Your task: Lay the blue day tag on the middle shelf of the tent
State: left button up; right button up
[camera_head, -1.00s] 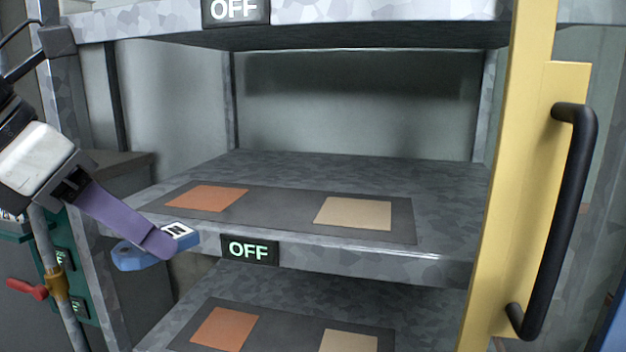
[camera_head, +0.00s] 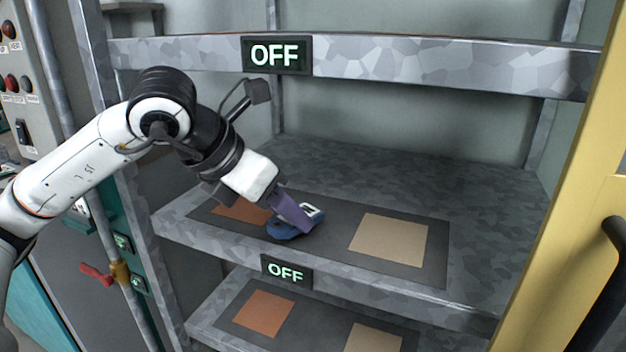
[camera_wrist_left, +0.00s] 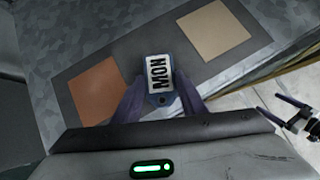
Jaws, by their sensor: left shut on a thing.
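The blue day tag (camera_head: 283,232) has a white face, which reads MON in the left wrist view (camera_wrist_left: 159,78). My left gripper (camera_head: 298,218) is shut on it, with a purple finger on each side in the left wrist view (camera_wrist_left: 160,95). The tag is at the dark mat on the middle shelf (camera_head: 475,210), between the orange square (camera_head: 240,212) and the tan square (camera_head: 388,240). I cannot tell whether it touches the mat. A dark gripper with purple tips, likely my right one (camera_wrist_left: 288,110), shows small at the right of the left wrist view.
The upper shelf edge (camera_head: 430,62) with an OFF sign (camera_head: 277,55) runs above my left arm. A lower shelf (camera_head: 215,335) has similar squares. A yellow door frame with a black handle (camera_head: 612,270) stands at the right. The back of the middle shelf is clear.

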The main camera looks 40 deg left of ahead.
aim_at(313, 207)
pick_arm(q)
jog(key=shift+w+d+r, duration=0.1)
jog(key=shift+w+d, duration=0.1)
jog(key=shift+w, duration=1.05)
jog(key=shift+w+d+r+p, duration=0.15)
jog(key=shift+w+p, duration=0.15)
jog(key=shift+w, duration=0.3)
jog(key=shift+w+d+f+p, duration=0.1)
jog(key=shift+w+p, duration=0.2)
jog(key=shift+w, duration=0.3)
jog(key=shift+x, duration=1)
jog(key=shift+s+a, duration=0.15)
jog(key=shift+f+b, duration=0.35)
jog(key=shift+b, duration=0.05)
jog(key=o, duration=1)
jog(key=shift+r, duration=0.1)
